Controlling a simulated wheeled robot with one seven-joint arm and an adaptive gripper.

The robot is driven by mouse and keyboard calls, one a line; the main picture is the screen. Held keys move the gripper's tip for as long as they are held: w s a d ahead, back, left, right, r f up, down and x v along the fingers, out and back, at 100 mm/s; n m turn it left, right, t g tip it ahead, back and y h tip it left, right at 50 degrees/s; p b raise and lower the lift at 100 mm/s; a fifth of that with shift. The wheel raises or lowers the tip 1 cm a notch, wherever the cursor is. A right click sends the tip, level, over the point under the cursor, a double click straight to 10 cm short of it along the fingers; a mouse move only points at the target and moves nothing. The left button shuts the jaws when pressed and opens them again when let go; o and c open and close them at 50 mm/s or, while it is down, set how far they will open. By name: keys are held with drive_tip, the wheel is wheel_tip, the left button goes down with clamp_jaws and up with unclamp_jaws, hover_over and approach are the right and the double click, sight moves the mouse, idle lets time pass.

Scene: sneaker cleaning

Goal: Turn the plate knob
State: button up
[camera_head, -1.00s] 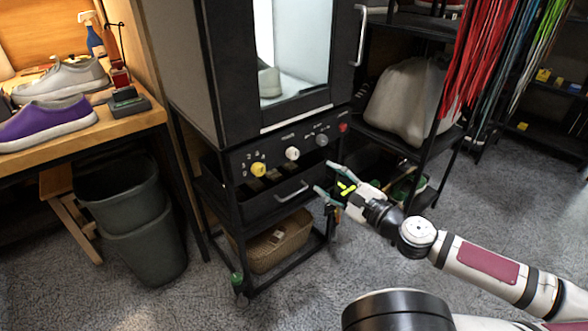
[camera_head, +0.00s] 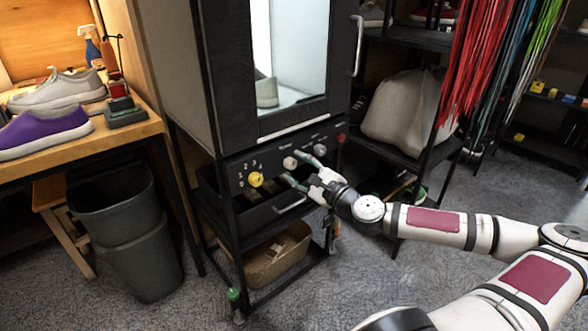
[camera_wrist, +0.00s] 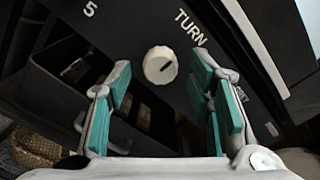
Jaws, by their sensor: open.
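A cream-white round knob (camera_head: 289,163) sits on the black control panel (camera_head: 230,178) under the cabinet door. My gripper (camera_head: 293,168) is open and points at this knob. In the wrist view the teal-padded fingers of my gripper (camera_wrist: 163,75) stand on either side of the knob, with visible space at both sides. I cannot tell how far the fingertips are from the panel.
On the same panel are a yellow numbered knob (camera_head: 256,179), a grey knob (camera_head: 319,150) and a red button (camera_head: 341,138). An open drawer with a handle (camera_head: 290,205) lies below the panel. A wicker basket (camera_head: 272,266) is on the lower shelf. Grey bins (camera_head: 140,250) stand left.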

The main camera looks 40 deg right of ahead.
drive_tip(key=shift+w, duration=0.9)
clamp_jaws()
